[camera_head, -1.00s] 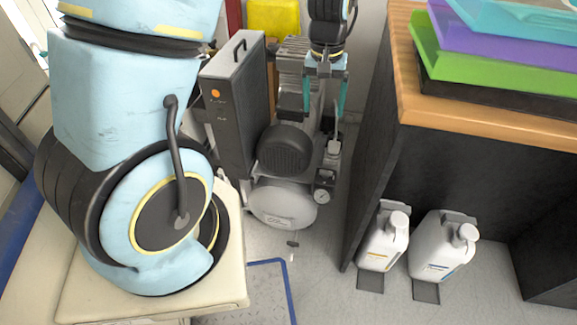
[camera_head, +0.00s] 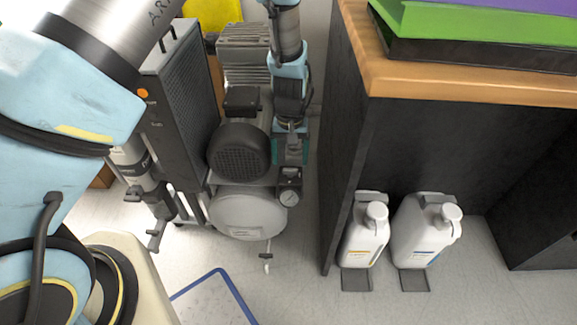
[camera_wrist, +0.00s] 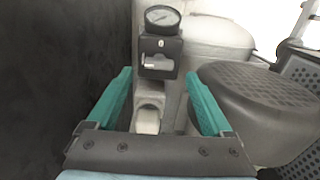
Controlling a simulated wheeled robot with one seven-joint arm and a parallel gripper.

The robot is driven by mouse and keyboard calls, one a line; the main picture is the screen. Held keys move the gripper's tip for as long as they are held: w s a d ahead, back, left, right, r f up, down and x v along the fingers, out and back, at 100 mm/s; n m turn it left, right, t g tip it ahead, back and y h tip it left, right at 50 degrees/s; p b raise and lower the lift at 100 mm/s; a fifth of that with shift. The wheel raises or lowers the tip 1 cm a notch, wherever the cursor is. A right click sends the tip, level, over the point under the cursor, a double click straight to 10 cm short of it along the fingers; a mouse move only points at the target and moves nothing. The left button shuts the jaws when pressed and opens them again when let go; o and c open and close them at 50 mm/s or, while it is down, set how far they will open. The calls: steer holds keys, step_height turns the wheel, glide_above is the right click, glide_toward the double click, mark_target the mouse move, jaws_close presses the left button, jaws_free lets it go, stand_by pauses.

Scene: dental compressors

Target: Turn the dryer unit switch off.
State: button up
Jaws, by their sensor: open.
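The compressor has a tall dark grey box (camera_head: 180,100) on its left side, with an orange round spot (camera_head: 143,93) on its front edge. A small black switch box (camera_wrist: 160,58) with a pale lever-like part (camera_wrist: 158,62) sits under a round gauge (camera_wrist: 162,17) in the wrist view. The gauge also shows in the head view (camera_head: 289,197). My gripper (camera_head: 290,158) is above the gauge in the head view. In the wrist view my open gripper (camera_wrist: 160,76) has a teal finger on each side of the switch box, apart from it. I cannot tell which unit the switch box belongs to.
A black motor (camera_head: 239,151) and a white tank (camera_head: 248,214) stand left of my gripper. A dark cabinet (camera_head: 345,130) with a wooden top rises close on the right. Two white bottles (camera_head: 366,236) hang by it. Grey floor lies in front.

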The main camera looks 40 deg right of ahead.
mark_target(290, 169)
steer(key=shift+f, duration=1.95)
steer(key=shift+c, duration=0.2)
jaws_close()
